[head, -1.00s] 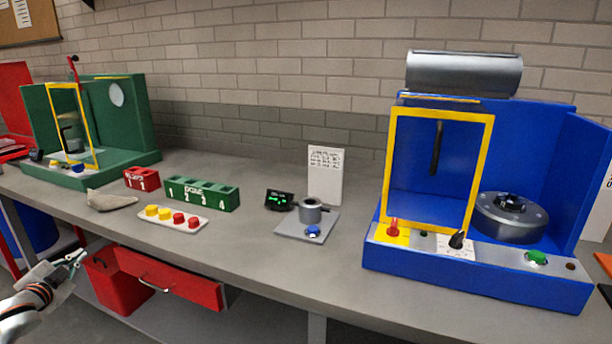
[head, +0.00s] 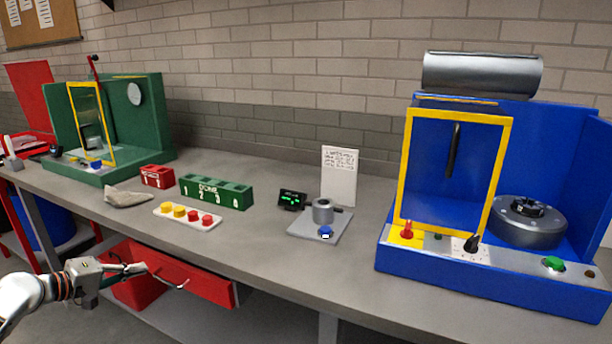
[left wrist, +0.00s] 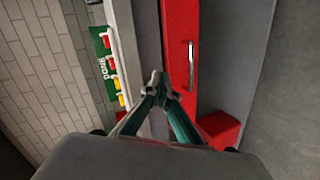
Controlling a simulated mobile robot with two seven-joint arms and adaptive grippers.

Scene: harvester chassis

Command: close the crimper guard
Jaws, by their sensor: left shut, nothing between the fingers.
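Two machines on the bench have yellow-framed guards, and I cannot tell by any label which is the crimper. The blue machine (head: 480,279) at the right has a guard (head: 498,178) standing across its left part; the grey drum (head: 527,223) to the right is uncovered. The green machine (head: 150,118) at the far left has a guard (head: 107,125) at its front. My left gripper (head: 138,268) is shut and empty, below bench height in front of the red drawer (head: 205,280) and away from both guards. In the left wrist view its fingertips (left wrist: 158,84) meet. My right gripper is not in view.
The bench (head: 270,251) carries a green rack (head: 218,191), a red block (head: 157,177), a white tray of buttons (head: 187,216) and a small plate with a grey cup (head: 322,212). The bench front between the tray and the blue machine is fairly clear.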

